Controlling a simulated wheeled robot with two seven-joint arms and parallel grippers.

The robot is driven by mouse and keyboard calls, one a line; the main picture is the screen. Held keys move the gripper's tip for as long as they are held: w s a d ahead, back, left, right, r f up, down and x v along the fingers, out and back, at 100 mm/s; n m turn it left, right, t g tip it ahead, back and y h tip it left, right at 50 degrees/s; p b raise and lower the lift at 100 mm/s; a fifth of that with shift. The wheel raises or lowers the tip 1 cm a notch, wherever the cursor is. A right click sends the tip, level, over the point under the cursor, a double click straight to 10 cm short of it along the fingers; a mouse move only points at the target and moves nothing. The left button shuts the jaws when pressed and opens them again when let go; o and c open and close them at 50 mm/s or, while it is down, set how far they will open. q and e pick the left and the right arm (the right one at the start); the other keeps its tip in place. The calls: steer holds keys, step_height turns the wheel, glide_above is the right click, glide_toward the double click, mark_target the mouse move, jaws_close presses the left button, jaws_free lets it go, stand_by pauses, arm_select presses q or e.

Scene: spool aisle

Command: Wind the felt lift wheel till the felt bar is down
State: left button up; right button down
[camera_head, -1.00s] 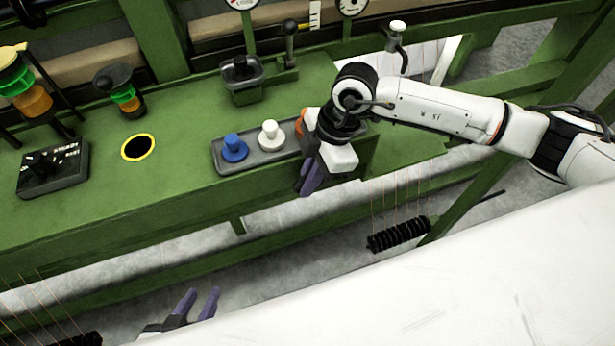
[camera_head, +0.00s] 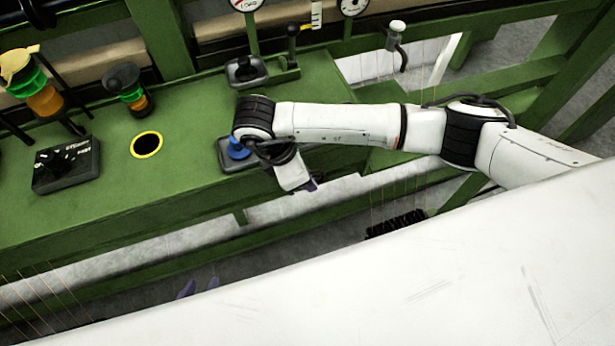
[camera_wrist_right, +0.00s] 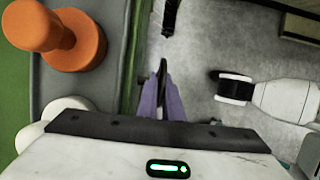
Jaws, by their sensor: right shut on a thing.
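My right gripper (camera_wrist_right: 162,98) shows in the right wrist view with its purple fingers close together at the bench's front edge. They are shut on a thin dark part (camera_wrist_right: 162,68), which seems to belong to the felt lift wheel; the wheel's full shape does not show. I cannot make out the felt bar.
A grey tray (camera_head: 228,168) with a blue knob (camera_head: 238,150) lies partly under my right arm. An orange knob (camera_wrist_right: 75,40) and a white knob (camera_wrist_right: 62,106) stand close to the right gripper.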

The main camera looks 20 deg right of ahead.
stand_by(0.4)
steer(key=c, duration=2.2)
jaws_free()
steer(key=v, duration=1)
steer(key=shift+a+r+p, duration=0.15)
steer(key=shift+a+p, duration=0.05)
steer(key=shift+p, duration=0.2)
